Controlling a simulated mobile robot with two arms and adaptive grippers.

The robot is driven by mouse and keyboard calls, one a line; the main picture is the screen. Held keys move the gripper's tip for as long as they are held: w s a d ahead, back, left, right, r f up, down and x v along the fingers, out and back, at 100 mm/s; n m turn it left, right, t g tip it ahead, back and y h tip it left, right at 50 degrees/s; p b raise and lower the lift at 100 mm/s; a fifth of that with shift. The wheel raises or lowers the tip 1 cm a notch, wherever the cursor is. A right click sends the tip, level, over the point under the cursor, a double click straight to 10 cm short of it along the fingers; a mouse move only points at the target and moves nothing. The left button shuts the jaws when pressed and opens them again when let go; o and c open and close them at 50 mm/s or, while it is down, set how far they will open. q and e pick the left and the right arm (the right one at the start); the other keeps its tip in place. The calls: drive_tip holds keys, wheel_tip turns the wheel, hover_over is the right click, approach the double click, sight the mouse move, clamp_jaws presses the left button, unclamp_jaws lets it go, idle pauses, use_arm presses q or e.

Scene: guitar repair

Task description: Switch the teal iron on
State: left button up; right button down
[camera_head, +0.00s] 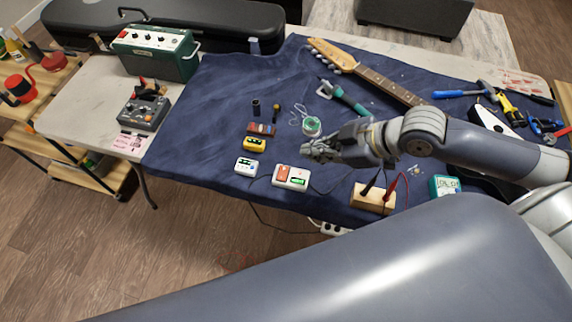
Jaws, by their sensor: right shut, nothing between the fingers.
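A teal-handled tool (345,97), which looks like the teal iron, lies on the dark blue mat (210,95) beside the guitar neck. No switch can be made out on it at this size. A white box (291,177) with a red part and a green part sits near the mat's front edge. A smaller white box (246,166) is to its left. My right gripper (308,151) is shut and empty, in front of the tool and just above the larger white box in the picture. Whether it touches anything cannot be told. My left gripper is not in view.
A solder spool (312,126) is close behind my right gripper. A wooden block (372,199) with black and red leads and a teal meter (444,186) stand at the front right. A guitar neck (385,84) crosses the back. The mat's left part is clear.

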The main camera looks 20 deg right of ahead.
drive_tip(key=p, duration=0.1)
hover_over(287, 171)
drive_tip(key=f, duration=0.6)
drive_tip(key=shift+s+a+f, duration=0.2)
drive_tip(key=shift+s+f, duration=0.1)
drive_tip(key=shift+s, duration=0.05)
drive_tip(key=f, duration=0.3)
drive_tip(key=shift+w+d+f, duration=0.1)
drive_tip(key=shift+w+f, duration=0.1)
drive_tip(key=shift+w, duration=0.05)
drive_tip(key=shift+f, duration=0.45)
drive_tip(key=shift+w+d+f, duration=0.15)
drive_tip(key=shift+d+f, duration=0.05)
drive_tip(key=shift+f, duration=0.2)
